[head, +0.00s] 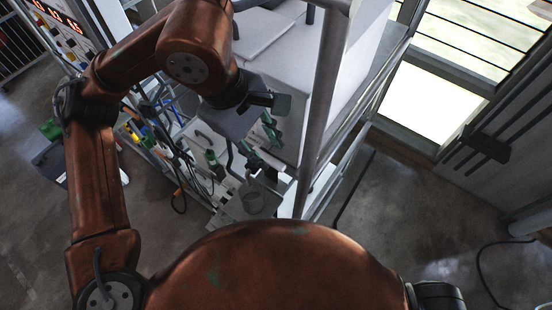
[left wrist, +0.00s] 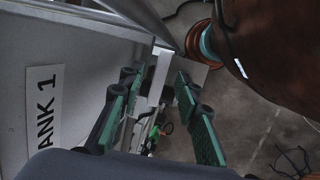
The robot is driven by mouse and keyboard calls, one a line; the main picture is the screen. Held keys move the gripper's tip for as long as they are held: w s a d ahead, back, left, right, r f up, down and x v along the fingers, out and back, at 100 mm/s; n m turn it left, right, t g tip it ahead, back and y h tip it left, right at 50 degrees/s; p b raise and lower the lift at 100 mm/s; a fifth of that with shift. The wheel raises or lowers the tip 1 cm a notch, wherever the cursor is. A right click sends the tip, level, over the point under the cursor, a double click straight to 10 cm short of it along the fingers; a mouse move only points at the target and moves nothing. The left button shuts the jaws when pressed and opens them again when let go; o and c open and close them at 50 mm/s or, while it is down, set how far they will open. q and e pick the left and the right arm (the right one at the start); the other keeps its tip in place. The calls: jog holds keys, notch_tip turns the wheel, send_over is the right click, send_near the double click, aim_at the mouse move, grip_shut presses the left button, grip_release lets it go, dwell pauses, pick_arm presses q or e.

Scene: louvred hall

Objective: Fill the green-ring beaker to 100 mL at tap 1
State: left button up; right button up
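My left gripper (head: 266,146) hangs beside the tank stand in the head view, its green-padded fingers apart. The left wrist view shows the same gripper (left wrist: 158,88) open, with nothing held between the pads. A clear, beaker-like vessel (head: 253,199) stands upright on a grey surface below and in front of the gripper, apart from it. I cannot make out a green ring, markings or liquid level. My right gripper is not in view.
A label ending "ANK 1" (left wrist: 46,108) is on a grey panel. A thick metal post (head: 322,105) stands right of the gripper. Dark hoses (head: 180,202) hang left of the vessel. Floor at right is mostly clear.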

aim_at(274, 162)
pick_arm(q)
jog(key=x, duration=0.3)
jog(key=shift+s+f, duration=0.25)
jog(key=shift+f, duration=0.1)
jog(key=shift+w+d, duration=0.1)
jog(key=shift+w+f+b, duration=0.15)
jog(key=shift+f+b, duration=0.3)
jog(key=shift+d+f+b, duration=0.1)
jog(key=shift+f+b, duration=0.3)
jog(key=shift+b, duration=0.05)
jog(key=shift+d, duration=0.1)
jog(key=shift+c, duration=0.2)
jog(key=c, duration=0.3)
grip_shut()
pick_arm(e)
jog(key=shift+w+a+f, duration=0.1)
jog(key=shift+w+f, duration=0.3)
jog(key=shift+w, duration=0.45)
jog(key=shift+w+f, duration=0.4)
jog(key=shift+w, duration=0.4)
